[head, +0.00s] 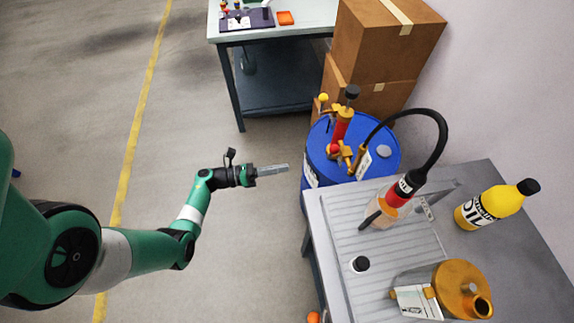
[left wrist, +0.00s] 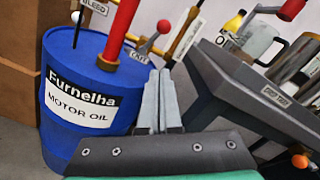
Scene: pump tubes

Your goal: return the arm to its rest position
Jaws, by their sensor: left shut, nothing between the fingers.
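My left arm reaches in from the left in the head view, and its gripper (head: 272,170) is over open floor, left of the blue drum. The fingers are shut together with nothing between them. In the left wrist view the shut fingers (left wrist: 160,100) point toward the gap between the blue drum (left wrist: 75,110) and the grey bench (left wrist: 215,85). They appear apart from both. My right gripper is not in view.
The blue drum (head: 393,155) carries a red and brass pump (head: 341,125). A black hose (head: 442,125) runs to a clear jug on the grey bench (head: 335,235). A yellow oil bottle (head: 490,207) and brass can (head: 462,285) stand there. Cardboard boxes (head: 375,45) are behind.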

